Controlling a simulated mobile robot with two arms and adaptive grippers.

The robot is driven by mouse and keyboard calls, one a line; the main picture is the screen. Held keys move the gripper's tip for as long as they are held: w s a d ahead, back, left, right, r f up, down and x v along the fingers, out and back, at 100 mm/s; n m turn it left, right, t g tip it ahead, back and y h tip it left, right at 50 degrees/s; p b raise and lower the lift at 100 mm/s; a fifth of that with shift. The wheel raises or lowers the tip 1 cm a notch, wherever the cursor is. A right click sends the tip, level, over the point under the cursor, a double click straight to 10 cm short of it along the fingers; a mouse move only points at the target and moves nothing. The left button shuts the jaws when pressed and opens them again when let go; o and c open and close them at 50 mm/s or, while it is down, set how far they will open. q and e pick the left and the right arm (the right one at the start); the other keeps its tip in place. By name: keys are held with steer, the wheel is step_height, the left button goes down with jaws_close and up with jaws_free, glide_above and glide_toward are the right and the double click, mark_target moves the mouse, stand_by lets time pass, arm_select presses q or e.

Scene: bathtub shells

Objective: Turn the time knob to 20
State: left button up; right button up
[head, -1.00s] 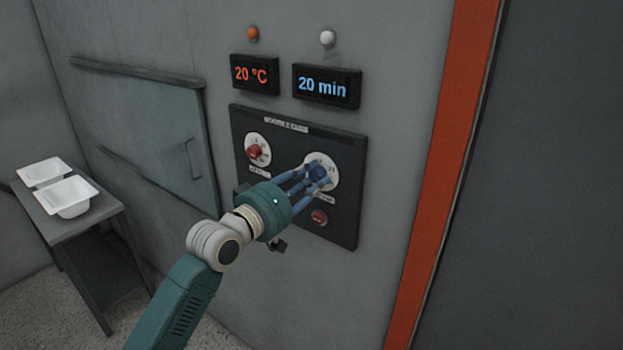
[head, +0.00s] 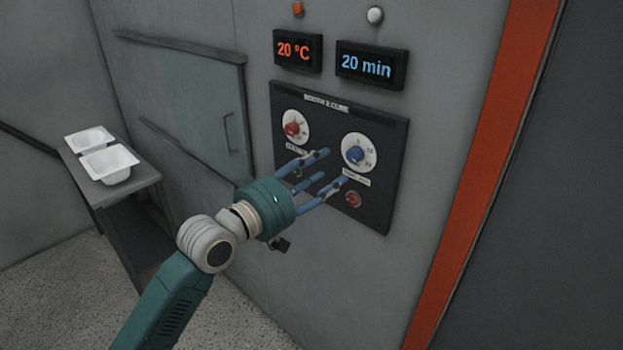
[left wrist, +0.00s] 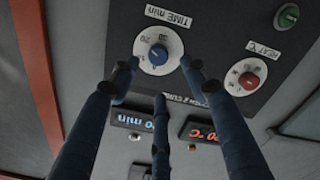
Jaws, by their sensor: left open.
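The blue time knob (head: 354,155) sits on a white dial at the right of the dark control panel (head: 375,205). The time display (head: 371,66) above it reads 20 min. The time knob also shows in the left wrist view (left wrist: 158,54), under the label TIME min. My left gripper (head: 323,172) is open and empty, with its blue fingers spread below and left of the time knob, apart from it. In the left wrist view its fingers (left wrist: 158,90) reach up around the view of the dial. My right gripper is not in view.
The red heat knob (head: 291,129) is left on the panel, and a red button (head: 353,200) is below the time knob. The temperature display (head: 297,50) reads 20 °C. White tubs (head: 108,163) stand on a side table (head: 137,184) at left.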

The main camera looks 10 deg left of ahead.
arm_select(q)
steer(key=v, duration=0.3)
steer(key=shift+s+a, duration=0.2)
steer(key=shift+s, duration=0.1)
